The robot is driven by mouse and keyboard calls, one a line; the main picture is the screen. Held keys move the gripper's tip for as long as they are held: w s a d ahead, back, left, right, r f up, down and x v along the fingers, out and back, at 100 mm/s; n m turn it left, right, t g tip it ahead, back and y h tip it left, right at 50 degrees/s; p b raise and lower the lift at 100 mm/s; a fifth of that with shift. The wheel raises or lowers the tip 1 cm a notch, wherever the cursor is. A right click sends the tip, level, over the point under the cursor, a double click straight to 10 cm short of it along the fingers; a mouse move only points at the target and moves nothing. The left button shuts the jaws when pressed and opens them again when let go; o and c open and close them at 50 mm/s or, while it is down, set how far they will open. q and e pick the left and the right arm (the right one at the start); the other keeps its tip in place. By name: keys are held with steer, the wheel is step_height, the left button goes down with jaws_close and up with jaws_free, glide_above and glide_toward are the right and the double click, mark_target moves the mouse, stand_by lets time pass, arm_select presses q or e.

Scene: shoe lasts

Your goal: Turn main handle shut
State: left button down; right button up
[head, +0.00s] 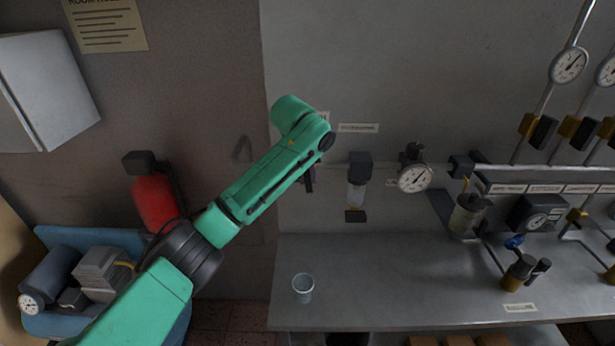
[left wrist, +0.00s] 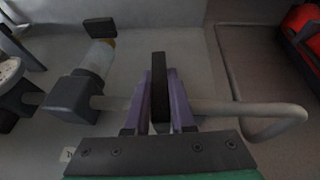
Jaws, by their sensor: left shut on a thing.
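The main handle (left wrist: 158,72) is a dark flat bar on a grey pipe (left wrist: 225,107) in the left wrist view. The bar stands upright in that picture, roughly crosswise to the pipe. My left gripper (left wrist: 160,84) has its purple fingers on either side of the bar and is shut on it. In the head view my green left forearm covers most of the handle and gripper; only a small dark part (head: 309,180) shows below the wrist, and I cannot tell which it belongs to. My right gripper is not in view.
Right of the handle, a filter bowl (head: 356,193) and a round gauge (head: 414,178) sit on the wall pipe. Below is a metal bench (head: 400,280) with a clear cup (head: 303,287). A red extinguisher (head: 155,203) and a blue bin (head: 45,322) are at the left.

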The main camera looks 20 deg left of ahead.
arm_select(q)
steer(key=shift+y, duration=0.6)
steer(key=shift+g, duration=0.3)
steer(key=c, duration=0.8)
jaws_free()
steer(key=shift+o, duration=0.2)
